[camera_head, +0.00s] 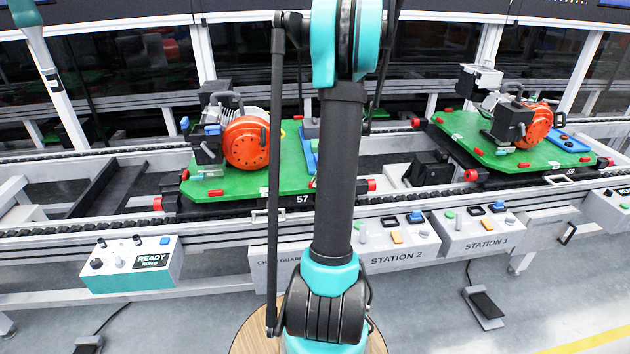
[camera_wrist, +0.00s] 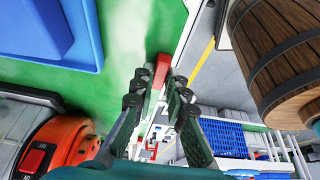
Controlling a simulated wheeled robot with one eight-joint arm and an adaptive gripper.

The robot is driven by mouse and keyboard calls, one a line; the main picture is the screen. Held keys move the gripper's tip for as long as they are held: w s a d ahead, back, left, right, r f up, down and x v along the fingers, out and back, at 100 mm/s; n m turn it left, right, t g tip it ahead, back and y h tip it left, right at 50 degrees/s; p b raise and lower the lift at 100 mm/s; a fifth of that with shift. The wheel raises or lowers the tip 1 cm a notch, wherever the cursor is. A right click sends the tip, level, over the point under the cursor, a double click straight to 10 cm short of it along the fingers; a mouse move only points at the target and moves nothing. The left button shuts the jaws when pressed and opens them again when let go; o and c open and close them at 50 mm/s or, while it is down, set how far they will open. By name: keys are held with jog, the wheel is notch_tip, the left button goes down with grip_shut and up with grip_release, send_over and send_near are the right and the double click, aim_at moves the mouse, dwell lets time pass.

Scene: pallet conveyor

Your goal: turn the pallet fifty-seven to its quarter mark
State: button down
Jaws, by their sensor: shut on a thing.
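Pallet fifty-seven (camera_head: 283,176) is a green plate with red corner pieces on the conveyor, left of centre in the head view, with "57" on its front edge. It carries an orange and grey engine (camera_head: 246,143) and a blue tray, partly behind my arm. In the wrist view, the green plate (camera_wrist: 130,25) fills the upper left. My gripper (camera_wrist: 157,88) is shut on a red corner piece (camera_wrist: 161,68) at the plate's edge. My arm hides the gripper in the head view. I cannot make out a quarter mark.
A second green pallet (camera_head: 470,132) with another orange engine stands farther right on the conveyor (camera_head: 120,222). Station 2 (camera_head: 398,258) and Station 1 (camera_head: 485,243) control boxes line the front, with a READY box (camera_head: 130,265) at left. A foot pedal (camera_head: 484,304) lies on the floor.

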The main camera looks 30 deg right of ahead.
dwell(0.3)
jog(key=c, duration=1.5)
grip_release()
jog(key=shift+c, duration=0.2)
jog(key=v, duration=1.2)
